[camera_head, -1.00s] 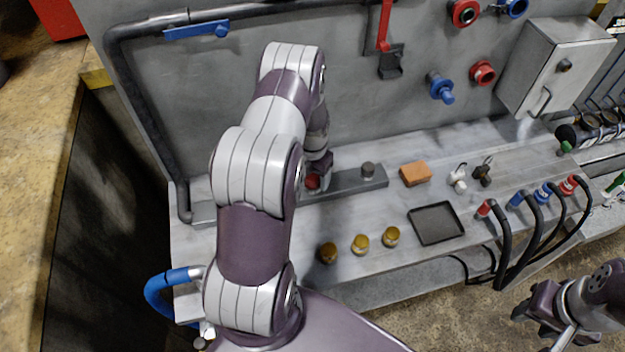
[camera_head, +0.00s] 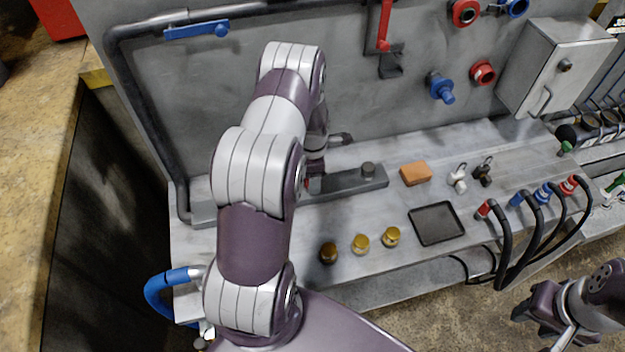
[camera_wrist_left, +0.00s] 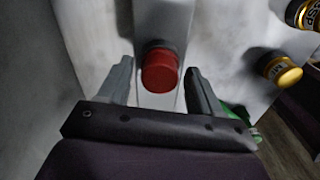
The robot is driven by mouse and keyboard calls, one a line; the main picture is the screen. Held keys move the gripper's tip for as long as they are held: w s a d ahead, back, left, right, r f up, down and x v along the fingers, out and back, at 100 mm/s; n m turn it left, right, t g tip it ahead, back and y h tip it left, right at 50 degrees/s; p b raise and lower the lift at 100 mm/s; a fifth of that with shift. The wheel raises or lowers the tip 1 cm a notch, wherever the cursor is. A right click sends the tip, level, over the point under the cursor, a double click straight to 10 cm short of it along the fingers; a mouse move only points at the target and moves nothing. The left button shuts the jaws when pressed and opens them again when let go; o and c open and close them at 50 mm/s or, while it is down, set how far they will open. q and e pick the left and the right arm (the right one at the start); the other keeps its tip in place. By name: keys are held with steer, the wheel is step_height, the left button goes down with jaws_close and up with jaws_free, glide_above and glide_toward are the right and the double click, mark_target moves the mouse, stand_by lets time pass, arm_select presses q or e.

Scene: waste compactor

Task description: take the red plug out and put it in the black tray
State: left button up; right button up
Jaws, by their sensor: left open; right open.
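The red plug (camera_wrist_left: 160,72) is upright in the grey block and shows between the two open fingers of my left gripper (camera_wrist_left: 159,66) in the left wrist view. I cannot tell whether the fingers touch it. In the head view my left arm hides most of the red plug (camera_head: 309,184), and one dark finger sticks out to the right of the wrist. The black tray (camera_head: 437,223) lies empty on the bench, to the right of the block. My right gripper (camera_head: 537,312) is open and empty at the lower right, away from the bench.
The grey block (camera_head: 345,181) also carries a grey plug (camera_head: 368,170). An orange block (camera_head: 415,173) lies behind the tray.

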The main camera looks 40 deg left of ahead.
arm_select(q)
steer(key=m, duration=0.5)
steer(key=shift+m, duration=0.4)
steer(key=m, duration=0.5)
steer(key=c, duration=1.1)
steer(key=n, duration=0.5)
steer(key=shift+c, duration=0.2)
steer(key=n, duration=0.5)
steer(key=shift+n, duration=0.3)
steer(key=n, duration=0.5)
